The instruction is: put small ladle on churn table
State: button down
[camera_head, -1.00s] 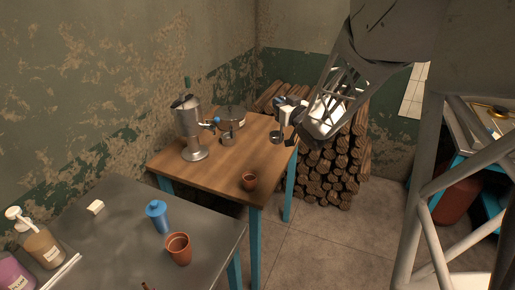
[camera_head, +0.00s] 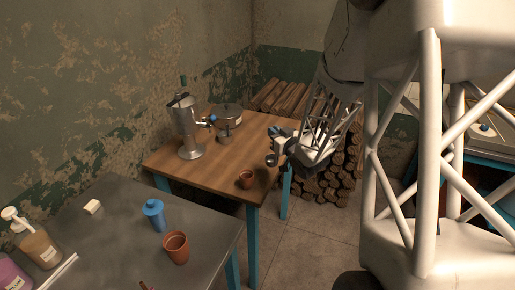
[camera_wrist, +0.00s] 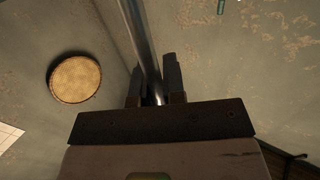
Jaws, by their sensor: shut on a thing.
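The churn table (camera_head: 215,173) is the brown wood-topped table with blue legs in the middle of the head view. My gripper (camera_head: 283,147) is at the table's right edge. It is shut on the small ladle, whose round metal bowl (camera_head: 271,160) hangs just above or at the right edge of the tabletop; I cannot tell whether it touches. In the wrist view the ladle's metal handle (camera_wrist: 142,35) runs between the two dark fingers of my gripper (camera_wrist: 153,75). The ladle's handle is mostly hidden in the head view.
Stacked logs (camera_head: 335,185) are behind. The table's middle is clear.

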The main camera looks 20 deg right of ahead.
jog(key=w+d, duration=0.2)
jog(key=w, duration=0.5)
jog(key=w+d+f, duration=0.1)
jog(key=w+d, duration=0.1)
jog(key=w, duration=0.6)
jog(key=shift+w+d+f, duration=0.15)
jog(key=shift+w+f, duration=0.05)
jog(key=shift+f, duration=0.05)
jog(key=shift+f, duration=1.85)
jog(key=c, duration=1.2)
grip_release()
